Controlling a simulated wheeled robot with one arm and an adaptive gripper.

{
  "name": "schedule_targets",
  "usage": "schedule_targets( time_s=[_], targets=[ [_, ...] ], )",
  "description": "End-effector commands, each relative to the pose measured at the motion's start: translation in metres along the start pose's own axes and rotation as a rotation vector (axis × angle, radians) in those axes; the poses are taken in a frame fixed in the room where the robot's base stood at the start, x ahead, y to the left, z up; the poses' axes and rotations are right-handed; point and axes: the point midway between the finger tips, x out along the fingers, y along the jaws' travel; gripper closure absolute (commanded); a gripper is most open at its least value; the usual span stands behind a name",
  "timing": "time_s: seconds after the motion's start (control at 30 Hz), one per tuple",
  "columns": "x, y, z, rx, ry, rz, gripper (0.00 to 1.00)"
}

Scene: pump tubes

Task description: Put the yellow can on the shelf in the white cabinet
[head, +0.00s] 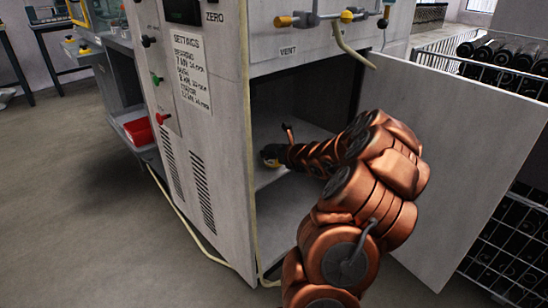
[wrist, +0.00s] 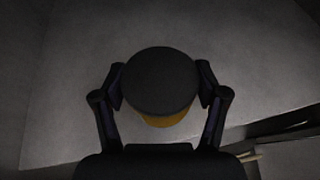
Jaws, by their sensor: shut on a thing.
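My arm reaches into the open white cabinet (head: 228,105). My gripper (head: 275,155) is inside it, at the level of the shelf (head: 264,177). In the wrist view my gripper (wrist: 160,85) has one finger on each side of the yellow can (wrist: 163,119) and is shut on it. The can shows a dark round top and a strip of yellow side.
The cabinet door (head: 455,140) stands open to the right of my arm. The cabinet's left wall and front edge stand close to the gripper. A wire rack with dark bottles (head: 505,60) is at the right. A red bin (head: 138,131) sits at the left.

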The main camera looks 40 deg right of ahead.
Motion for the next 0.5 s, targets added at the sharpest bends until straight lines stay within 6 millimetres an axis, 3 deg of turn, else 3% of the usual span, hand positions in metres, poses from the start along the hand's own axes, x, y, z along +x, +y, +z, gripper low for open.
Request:
schedule_targets(
  time_s=[0.07, 0.5],
  targets=[
    [0.0036, -0.0009, -0.0097, -0.001, 0.0, -0.001, 0.72],
    [0.0044, -0.0013, -0.0116, 0.0, -0.003, -0.002, 0.72]
  ],
)
